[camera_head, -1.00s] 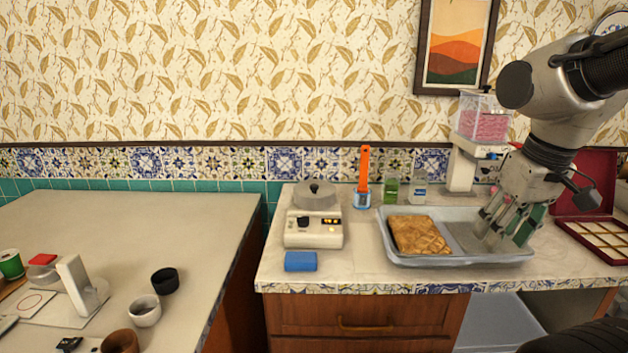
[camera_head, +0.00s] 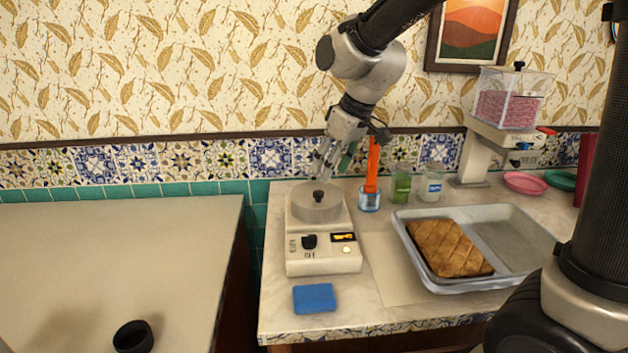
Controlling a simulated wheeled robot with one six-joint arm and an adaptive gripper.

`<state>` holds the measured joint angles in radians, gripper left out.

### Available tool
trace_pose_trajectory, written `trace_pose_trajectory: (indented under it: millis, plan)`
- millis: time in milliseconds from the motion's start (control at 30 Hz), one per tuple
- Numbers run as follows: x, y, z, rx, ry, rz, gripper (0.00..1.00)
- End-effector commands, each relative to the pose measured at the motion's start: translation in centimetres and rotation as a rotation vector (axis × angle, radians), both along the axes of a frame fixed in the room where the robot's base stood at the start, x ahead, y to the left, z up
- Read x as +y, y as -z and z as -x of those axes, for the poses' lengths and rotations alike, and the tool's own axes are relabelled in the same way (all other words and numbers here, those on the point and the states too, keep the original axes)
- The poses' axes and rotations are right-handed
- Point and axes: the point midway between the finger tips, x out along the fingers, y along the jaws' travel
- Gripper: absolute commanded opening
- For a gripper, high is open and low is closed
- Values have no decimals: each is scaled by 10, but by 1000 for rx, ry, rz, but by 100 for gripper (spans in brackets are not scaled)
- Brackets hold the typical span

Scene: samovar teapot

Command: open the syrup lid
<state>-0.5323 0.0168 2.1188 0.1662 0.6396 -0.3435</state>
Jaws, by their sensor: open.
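The syrup lid is a translucent round cover with a black knob (camera_head: 318,196); it sits on the pot of the white syrup warmer (camera_head: 322,258), which has a dial and a small lit display. The lid looks closed. My gripper (camera_head: 322,178) points down just above the knob, with its fingers open and nothing seen between them. I cannot tell whether the fingertips touch the knob.
An orange-handled brush in a blue-labelled jar (camera_head: 369,199) stands close right of the warmer, with two small glasses (camera_head: 402,183) beyond. A blue sponge (camera_head: 314,298) lies in front. A tray (camera_head: 520,235) with pastry (camera_head: 448,248) is to the right.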

Motion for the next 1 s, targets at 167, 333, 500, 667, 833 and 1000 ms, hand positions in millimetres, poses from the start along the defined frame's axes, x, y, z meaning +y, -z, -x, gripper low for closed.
trace_pose_trajectory:
  millis: [167,333,500,667,833,1000]
  plan:
    - [3,10,-4,-13,-27,6,45]
    - [11,36,-11,-12,-28,7,45]
    - [18,60,-18,-13,-26,5,45]
    - [21,71,-22,-15,-27,5,45]
    - [21,72,-22,-16,-27,4,45]
    - [21,72,-22,-15,-26,4,33]
